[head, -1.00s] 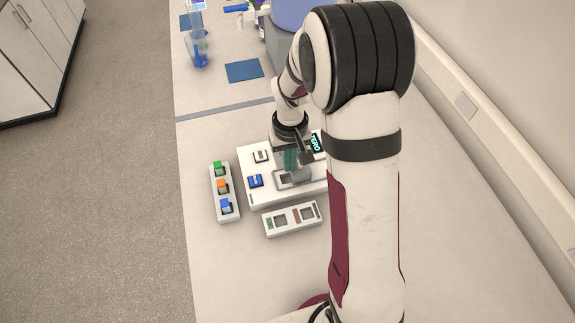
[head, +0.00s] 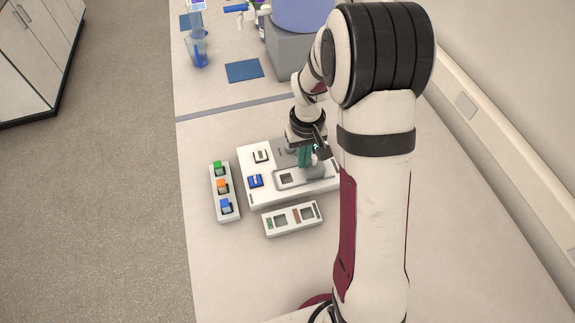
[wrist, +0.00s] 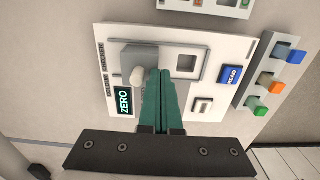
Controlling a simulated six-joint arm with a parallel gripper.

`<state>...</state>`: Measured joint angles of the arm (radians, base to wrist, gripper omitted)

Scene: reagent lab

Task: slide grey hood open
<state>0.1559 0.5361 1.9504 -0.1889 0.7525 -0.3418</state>
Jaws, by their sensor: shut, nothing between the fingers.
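The colour checker is a white box (head: 262,198) on the bench, also in the wrist view (wrist: 222,48). Its grey hood (head: 316,171) sits at the right end of the grey track, and a square well (head: 288,179) shows uncovered to its left. In the wrist view the hood (wrist: 140,53) lies left of the open well (wrist: 187,63), with a pale knob (wrist: 137,76) on it. My gripper (head: 304,162) has green fingers, shut and empty. In the wrist view the fingertips (wrist: 166,72) are beside the knob; whether they touch it is unclear.
A rack with green, orange and blue cubes (head: 224,190) stands left of the checker. The checker has a blue READ button (head: 255,181) and a ZERO display (wrist: 125,101).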

